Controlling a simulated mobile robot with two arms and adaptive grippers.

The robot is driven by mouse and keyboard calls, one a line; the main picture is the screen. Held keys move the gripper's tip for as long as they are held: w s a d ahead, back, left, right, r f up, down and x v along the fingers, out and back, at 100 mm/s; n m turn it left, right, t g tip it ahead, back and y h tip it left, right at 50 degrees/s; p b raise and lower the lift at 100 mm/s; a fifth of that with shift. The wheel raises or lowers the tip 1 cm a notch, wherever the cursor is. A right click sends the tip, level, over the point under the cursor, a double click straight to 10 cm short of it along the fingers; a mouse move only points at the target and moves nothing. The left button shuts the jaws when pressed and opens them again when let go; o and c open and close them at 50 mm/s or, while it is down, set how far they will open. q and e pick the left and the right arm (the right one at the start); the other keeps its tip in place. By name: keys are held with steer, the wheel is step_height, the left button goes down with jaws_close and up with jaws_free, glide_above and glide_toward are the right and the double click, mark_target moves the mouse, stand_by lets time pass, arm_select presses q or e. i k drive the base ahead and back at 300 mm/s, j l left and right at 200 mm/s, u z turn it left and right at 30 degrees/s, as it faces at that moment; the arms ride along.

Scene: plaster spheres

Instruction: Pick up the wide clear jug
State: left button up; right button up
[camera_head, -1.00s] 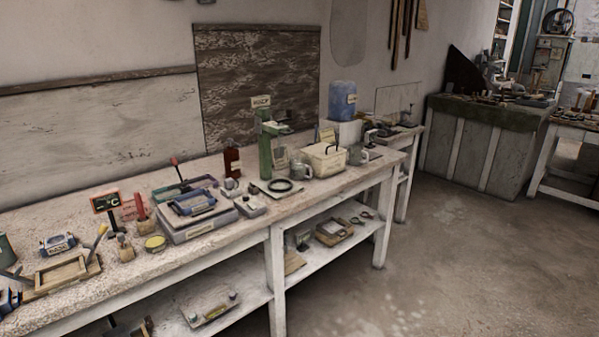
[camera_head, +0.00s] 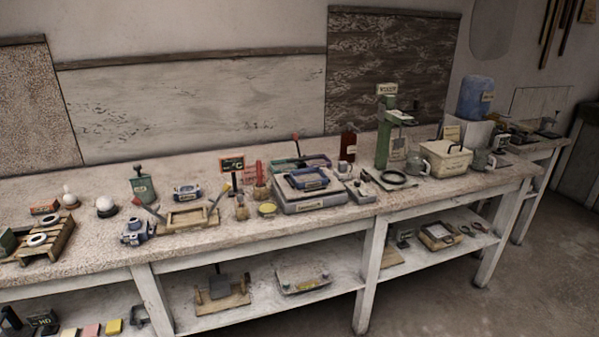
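I cannot make out a wide clear jug for certain. A blue see-through water container (camera_head: 475,97) with a label stands upside down or upright, I cannot tell which, at the far right of the bench. A small grey-green mug-like vessel (camera_head: 416,165) stands left of a cream box, and a similar one (camera_head: 479,160) stands right of it. Neither looks clearly transparent. Neither of my grippers shows in the head view.
A long white workbench (camera_head: 110,235) runs along the wall, with a lower shelf (camera_head: 330,296). The cream box (camera_head: 446,160), a green press (camera_head: 384,135), a grey case (camera_head: 310,201) and a wooden rack (camera_head: 45,241) stand on top. Open floor (camera_head: 520,285) lies at the lower right.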

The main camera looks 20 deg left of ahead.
mark_target(416, 161)
steer(key=z, duration=1.05)
steer(key=i, duration=2.55)
steer(key=i+l+u, duration=0.15)
steer(key=i, duration=0.4)
steer(key=i+l, duration=0.1)
steer(key=i, duration=0.4)
steer(key=i+l+u, duration=0.1)
steer(key=i, duration=0.4)
steer(key=i+u, duration=0.1)
steer(key=u, duration=2.35)
